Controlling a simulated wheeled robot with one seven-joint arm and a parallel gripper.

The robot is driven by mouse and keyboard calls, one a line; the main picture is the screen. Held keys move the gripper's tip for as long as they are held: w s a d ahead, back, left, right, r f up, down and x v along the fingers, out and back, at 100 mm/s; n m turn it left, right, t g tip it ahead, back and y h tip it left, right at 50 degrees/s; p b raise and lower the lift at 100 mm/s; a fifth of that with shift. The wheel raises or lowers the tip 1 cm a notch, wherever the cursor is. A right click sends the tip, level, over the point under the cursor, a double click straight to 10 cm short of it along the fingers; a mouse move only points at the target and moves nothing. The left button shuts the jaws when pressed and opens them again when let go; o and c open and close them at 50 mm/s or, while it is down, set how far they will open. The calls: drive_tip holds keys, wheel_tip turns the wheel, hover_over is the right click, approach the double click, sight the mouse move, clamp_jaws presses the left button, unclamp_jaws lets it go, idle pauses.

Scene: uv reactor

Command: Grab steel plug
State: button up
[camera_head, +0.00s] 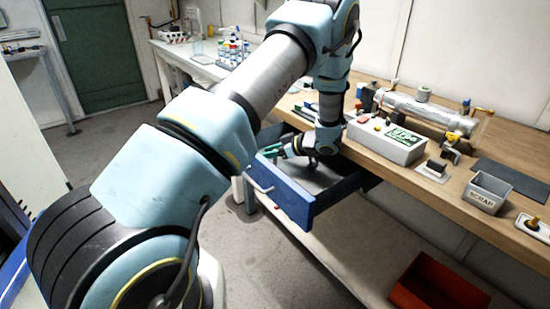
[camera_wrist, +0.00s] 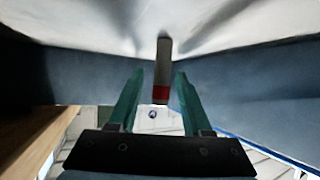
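In the wrist view, a slim grey cylinder with a red band, which looks like the steel plug (camera_wrist: 164,56), lies on the pale floor of the drawer. My gripper (camera_wrist: 160,76) has its two green fingers apart, one on each side of the plug, with a visible gap to both. In the head view my gripper (camera_head: 275,150) is low in the open blue drawer (camera_head: 312,205). The plug cannot be made out in the head view.
The drawer's walls surround my gripper closely. On the wooden workbench (camera_head: 460,215) above stand a white box (camera_head: 385,143), a silver tube (camera_head: 425,110) on supports and a grey scrap bin (camera_head: 488,192). A red bin (camera_head: 435,290) is below.

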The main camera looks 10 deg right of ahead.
clamp_jaws()
idle(0.5)
